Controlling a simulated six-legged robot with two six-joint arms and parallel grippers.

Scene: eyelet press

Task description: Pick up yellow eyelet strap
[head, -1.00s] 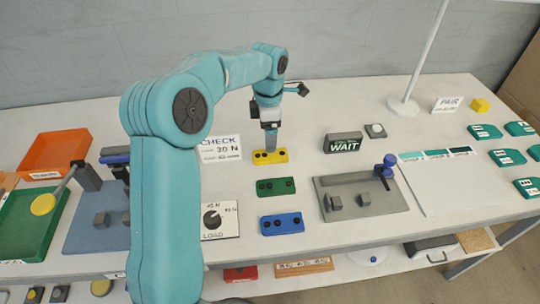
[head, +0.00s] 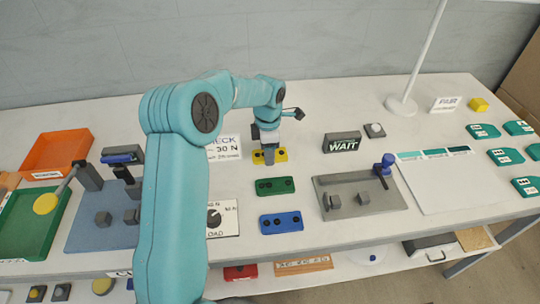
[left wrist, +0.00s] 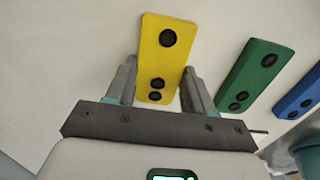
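The yellow eyelet strap (head: 282,155) lies flat on the table behind the green and blue straps. It has several dark eyelets, which show clearly in the left wrist view (left wrist: 164,62). My left gripper (head: 269,158) is low over the strap, pointing down. In the left wrist view its fingers (left wrist: 158,85) are open, one on each side of the strap's near end, with a small gap visible. Whether the fingertips touch the table cannot be told. My right gripper does not show.
A green strap (head: 277,186) and a blue strap (head: 281,222) lie in front of the yellow one. A grey fixture plate (head: 385,205) with a blue-knobbed lever is at right. A CHECK sign (head: 226,149) stands just left, and a WAIT box (head: 343,142) stands right.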

